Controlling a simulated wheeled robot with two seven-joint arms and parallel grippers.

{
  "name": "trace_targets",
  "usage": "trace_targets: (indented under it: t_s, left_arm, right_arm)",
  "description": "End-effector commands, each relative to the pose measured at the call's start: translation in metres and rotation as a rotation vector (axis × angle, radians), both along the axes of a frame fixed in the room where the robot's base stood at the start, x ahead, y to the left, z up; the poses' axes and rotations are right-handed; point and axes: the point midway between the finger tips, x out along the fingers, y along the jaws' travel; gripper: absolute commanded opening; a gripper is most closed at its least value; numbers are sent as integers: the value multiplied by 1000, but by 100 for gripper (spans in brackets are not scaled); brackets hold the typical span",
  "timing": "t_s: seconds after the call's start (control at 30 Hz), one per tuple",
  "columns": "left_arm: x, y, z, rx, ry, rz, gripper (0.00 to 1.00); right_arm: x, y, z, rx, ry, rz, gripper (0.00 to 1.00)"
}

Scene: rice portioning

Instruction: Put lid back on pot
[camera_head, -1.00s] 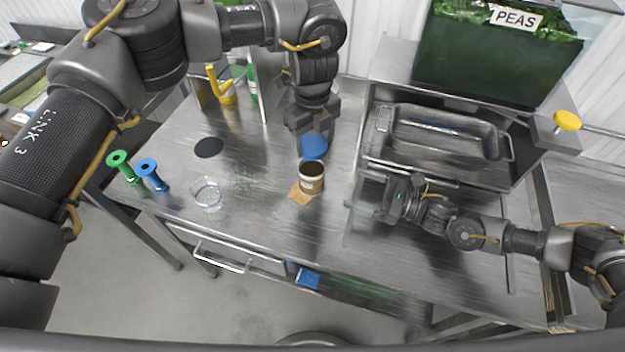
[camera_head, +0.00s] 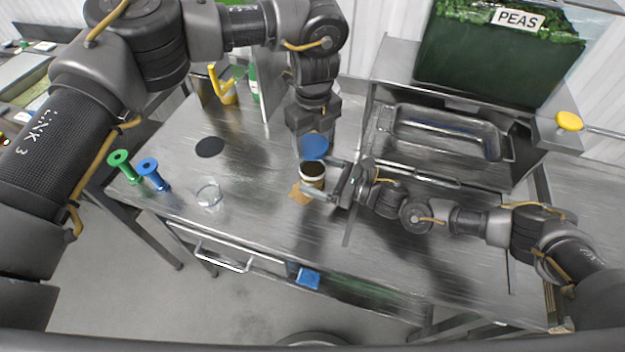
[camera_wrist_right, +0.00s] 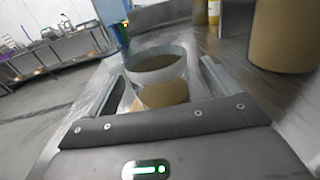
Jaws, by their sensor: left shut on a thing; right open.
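The pot (camera_head: 312,171) is a small round jar with a pale side and dark inside, upright and uncovered on the steel table. The blue lid (camera_head: 314,149) is held just above and behind it by my left gripper (camera_head: 309,136), which is shut on it; the fingertips are partly hidden. My right gripper (camera_head: 320,177) is open beside the pot, its fingers reaching in from the right. In the right wrist view the pot (camera_wrist_right: 160,72) stands between the open fingers; contact is unclear.
A tan patch (camera_head: 298,195) lies by the pot. A clear glass (camera_head: 209,196), a green spool (camera_head: 120,160) and a blue spool (camera_head: 150,168) stand left. A metal tray (camera_head: 450,125) and a peas bin (camera_head: 500,60) are at back right. The table's front middle is clear.

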Motion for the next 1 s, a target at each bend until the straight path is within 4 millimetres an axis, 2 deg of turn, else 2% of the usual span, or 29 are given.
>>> trace_targets:
  t_s: [0.33,0.83,1.0]
  left_arm:
    - [0,0,0,0,0,0,43]
    - [0,0,0,0,0,0,43]
    - [0,0,-5,0,1,0,43]
  right_arm:
    - [1,2,0,0,-1,0,88]
    - [1,2,0,0,0,0,24]
    - [1,2,0,0,-1,0,22]
